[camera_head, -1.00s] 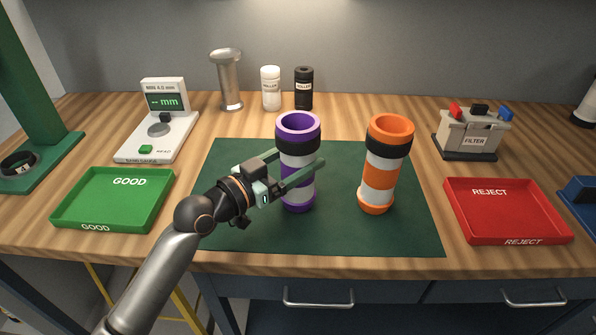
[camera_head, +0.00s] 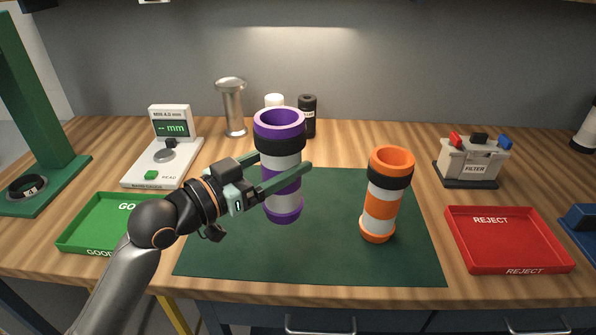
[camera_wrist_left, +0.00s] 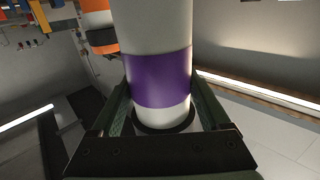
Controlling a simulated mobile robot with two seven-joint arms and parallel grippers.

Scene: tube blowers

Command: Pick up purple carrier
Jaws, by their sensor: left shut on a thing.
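The purple carrier (camera_head: 280,208) is a white and purple cylinder with a purple rim and a black band near its top. My left gripper (camera_head: 278,175) is shut on its middle, one finger on each side, and holds it upright, apparently above the green mat (camera_head: 330,262). In the left wrist view the purple carrier (camera_wrist_left: 158,78) fills the middle between the fingers of my left gripper (camera_wrist_left: 160,112). The orange carrier (camera_head: 380,207) stands on the mat to the right, apart from it. My right gripper is not in view.
A green GOOD tray (camera_head: 82,238) lies at the left, partly behind my arm. A red REJECT tray (camera_head: 508,240) lies at the right. A gauge (camera_head: 160,165), a metal cylinder (camera_head: 233,110), two small bottles and a FILTER box (camera_head: 472,163) stand farther back.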

